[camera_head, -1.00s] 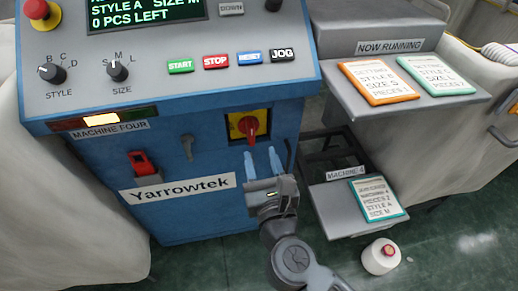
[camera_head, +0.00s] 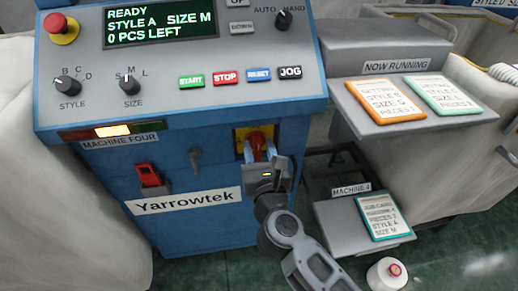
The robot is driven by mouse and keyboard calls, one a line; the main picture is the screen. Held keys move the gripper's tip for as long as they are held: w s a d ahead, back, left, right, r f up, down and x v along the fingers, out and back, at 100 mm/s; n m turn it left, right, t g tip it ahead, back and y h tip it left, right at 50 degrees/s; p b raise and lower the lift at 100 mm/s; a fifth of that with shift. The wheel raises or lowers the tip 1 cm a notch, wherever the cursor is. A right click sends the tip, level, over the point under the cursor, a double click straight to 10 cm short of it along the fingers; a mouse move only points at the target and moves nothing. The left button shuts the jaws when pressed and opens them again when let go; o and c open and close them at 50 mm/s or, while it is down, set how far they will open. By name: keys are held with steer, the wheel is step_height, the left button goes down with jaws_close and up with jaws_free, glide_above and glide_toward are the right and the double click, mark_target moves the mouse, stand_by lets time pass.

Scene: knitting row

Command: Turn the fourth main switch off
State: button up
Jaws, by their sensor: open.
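The main switch is a red rotary handle (camera_head: 257,142) on a yellow plate (camera_head: 240,134), set in the blue front of the machine labelled MACHINE FOUR (camera_head: 119,142). Whether either finger touches the handle I cannot tell. The gripper hides the lower part of the switch, and the handle's exact angle is hard to read. The display (camera_head: 158,26) reads READY, STYLE A, SIZE M, 0 PCS LEFT.
START, STOP, RESET and JOG (camera_head: 290,72) buttons lie above. A side shelf with cards (camera_head: 384,101) and a lower tray (camera_head: 340,222) stand to the right.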

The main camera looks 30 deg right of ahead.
jaws_close()
steer(key=shift+r+p, duration=0.1)
steer(key=shift+p, duration=0.2)
steer(key=shift+a+r+n+p, duration=0.1)
steer(key=shift+a+n+p, duration=0.05)
steer(key=shift+n+p, duration=0.85)
steer(key=shift+a+n+p, duration=0.15)
steer(key=shift+n+p, duration=0.55)
steer(key=shift+n, duration=0.2)
steer(key=n+p, duration=0.1)
steer(key=n, duration=0.1)
steer(key=n+p, duration=0.3)
steer(key=shift+w+a+f+n, duration=0.15)
steer(key=shift+a+f+n, duration=0.1)
steer(key=shift+a+n, duration=0.05)
steer(key=shift+w+a+f+n+p, duration=0.1)
steer(key=shift+f+n+p, duration=0.15)
steer(key=shift+n+p, duration=0.9)
steer(key=shift+s+a+f+n+p, duration=0.1)
steer(key=shift+f+n+p, duration=0.3)
steer(key=shift+n, duration=1.3)
steer(key=shift+w+a+f+n+p, duration=0.1)
steer(key=shift+n+p, duration=0.8)
steer(key=shift+n, duration=0.55)
